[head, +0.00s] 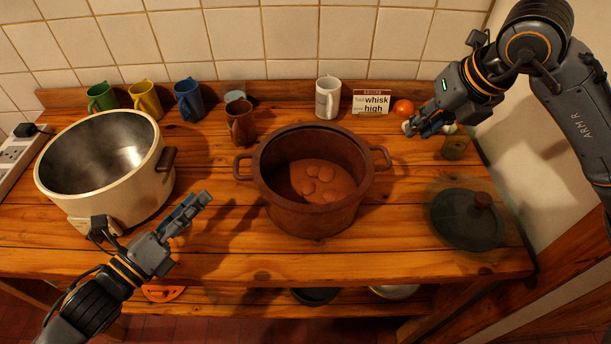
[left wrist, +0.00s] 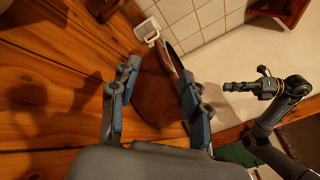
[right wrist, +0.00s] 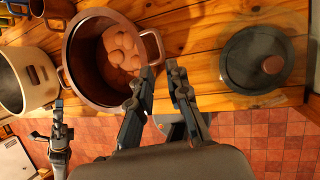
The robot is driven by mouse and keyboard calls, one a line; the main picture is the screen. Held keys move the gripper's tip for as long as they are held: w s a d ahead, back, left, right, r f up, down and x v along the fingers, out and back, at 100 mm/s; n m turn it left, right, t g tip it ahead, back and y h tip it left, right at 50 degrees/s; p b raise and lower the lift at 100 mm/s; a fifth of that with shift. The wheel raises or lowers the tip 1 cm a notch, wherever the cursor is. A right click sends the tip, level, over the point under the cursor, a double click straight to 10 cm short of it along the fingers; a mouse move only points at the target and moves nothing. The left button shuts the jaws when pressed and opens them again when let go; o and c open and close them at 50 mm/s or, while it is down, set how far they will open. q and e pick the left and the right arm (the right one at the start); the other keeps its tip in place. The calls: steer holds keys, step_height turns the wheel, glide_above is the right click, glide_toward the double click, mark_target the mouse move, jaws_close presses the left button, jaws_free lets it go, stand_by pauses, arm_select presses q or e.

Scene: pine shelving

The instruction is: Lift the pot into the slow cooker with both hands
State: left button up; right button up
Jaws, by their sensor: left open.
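The brown pot (head: 310,222) stands upright mid-table with rounded brown food inside; its two side handles point left and right. It also shows in the left wrist view (left wrist: 155,100) and right wrist view (right wrist: 78,80). The cream slow cooker (head: 135,205) stands at the left with an empty metal interior; its edge shows in the right wrist view (right wrist: 40,75). My left gripper (head: 205,197) is open and empty between cooker and pot, apart from the pot's left handle. My right gripper (head: 410,128) is open and empty, above and right of the pot's right handle.
A dark lid (head: 465,222) lies at the right. Green (head: 101,97), yellow (head: 146,98), blue (head: 189,100), brown (head: 241,122) and white (head: 328,98) mugs stand along the back. A sign (head: 371,101) and an orange ball (head: 403,108) are behind the pot. A power strip (head: 18,152) lies far left.

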mark_target(239, 157)
arm_select(q)
steer(key=x, duration=1.4)
arm_select(e)
steer(key=x, duration=1.4)
steer(key=shift+s, duration=0.1)
arm_select(q)
steer(key=c, duration=0.6)
arm_select(e)
jaws_close()
arm_select(q)
steer(key=shift+f, duration=0.1)
jaws_close()
arm_select(e)
steer(key=shift+r, duration=0.1)
arm_select(q)
steer(key=shift+r, duration=0.3)
arm_select(e)
steer(key=shift+r, duration=0.25)
